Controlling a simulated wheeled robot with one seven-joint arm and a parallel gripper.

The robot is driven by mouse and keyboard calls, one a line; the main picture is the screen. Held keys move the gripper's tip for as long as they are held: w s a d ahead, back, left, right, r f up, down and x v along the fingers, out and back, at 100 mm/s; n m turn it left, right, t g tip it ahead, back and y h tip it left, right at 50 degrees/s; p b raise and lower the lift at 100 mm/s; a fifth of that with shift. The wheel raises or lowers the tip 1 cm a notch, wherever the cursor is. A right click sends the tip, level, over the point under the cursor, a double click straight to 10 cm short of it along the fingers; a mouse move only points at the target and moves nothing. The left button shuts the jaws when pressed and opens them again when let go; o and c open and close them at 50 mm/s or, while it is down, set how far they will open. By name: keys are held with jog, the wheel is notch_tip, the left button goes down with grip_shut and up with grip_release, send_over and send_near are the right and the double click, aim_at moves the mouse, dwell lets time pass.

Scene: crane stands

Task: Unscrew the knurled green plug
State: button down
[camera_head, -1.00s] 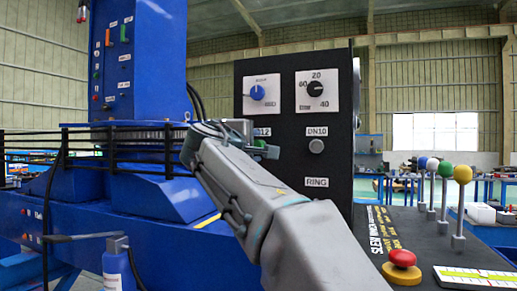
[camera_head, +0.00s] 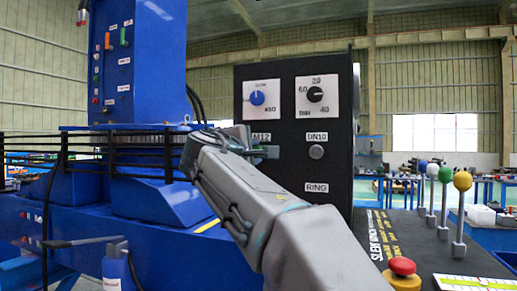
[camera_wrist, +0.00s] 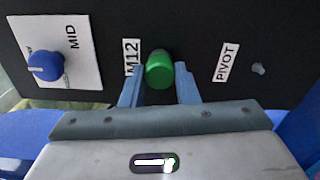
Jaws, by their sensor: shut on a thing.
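The knurled green plug (camera_wrist: 160,70) shows in the wrist view as a bright green cylinder on the black panel, beside the M12 label (camera_wrist: 132,58). My gripper (camera_wrist: 159,76) has one blue-grey finger on each side of it and is shut on it. The fingers hide part of the plug's sides. In the head view my gripper (camera_head: 252,143) is at the left part of the panel (camera_head: 285,190), just below the M12 label. My forearm and the gripper cover most of the plug there. How far the plug stands out of its hole I cannot tell.
A blue knob (camera_wrist: 45,65) on a white plate sits left of the plug in the wrist view; a PIVOT label (camera_wrist: 227,62) is to the right. In the head view, ball-topped levers (camera_head: 445,175) and a red button (camera_head: 403,266) stand on the console at right. The blue crane column (camera_head: 140,50) rises at left.

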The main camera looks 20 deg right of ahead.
jog(key=n+p, duration=0.1)
jog(key=n, duration=0.1)
jog(key=shift+r+n+p, duration=0.25)
jog(key=shift+n+p, duration=0.05)
jog(key=shift+p, duration=0.05)
jog(key=shift+f+n, duration=0.25)
jog(key=shift+n, duration=0.25)
jog(key=shift+r+n+p, duration=0.25)
jog(key=shift+n+p, duration=0.45)
jog(key=shift+p, duration=0.3)
jog(key=shift+n+p, duration=0.95)
jog(key=shift+n, duration=0.15)
jog(key=shift+f+n+p, duration=0.3)
jog(key=shift+n+p, duration=0.05)
jog(key=shift+n, duration=0.45)
